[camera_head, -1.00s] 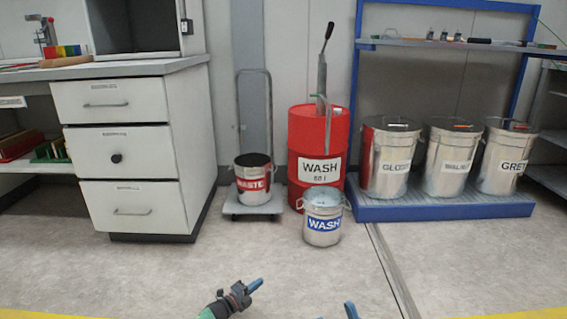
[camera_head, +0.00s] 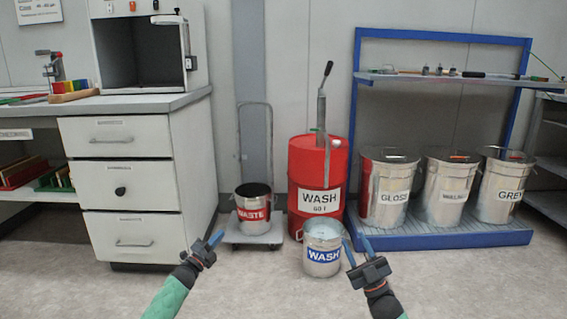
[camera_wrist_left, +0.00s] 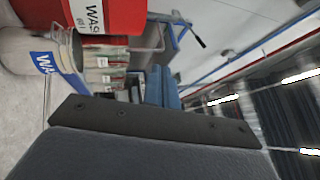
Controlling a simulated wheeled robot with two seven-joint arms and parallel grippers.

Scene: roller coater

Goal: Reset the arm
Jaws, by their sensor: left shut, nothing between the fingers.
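My left gripper (camera_head: 217,239) is at the lower left middle of the head view, on a green-sleeved arm. Its blue fingers are together with nothing between them. The fingers also show in the left wrist view (camera_wrist_left: 163,88). My right gripper (camera_head: 357,245) is to the right of it, with two blue fingers apart and nothing seen between them. In the picture its fingers come beside the WASH pail (camera_head: 322,262); whether they touch it I cannot tell.
A red WASH drum (camera_head: 308,168) with a hand pump stands behind the pail. A WASTE bucket (camera_head: 252,214) sits on a trolley (camera_head: 248,236). A drawer cabinet (camera_head: 125,235) is at left. Labelled drums (camera_head: 388,209) stand on a blue rack (camera_head: 450,236). The floor (camera_head: 270,295) between my arms is clear.

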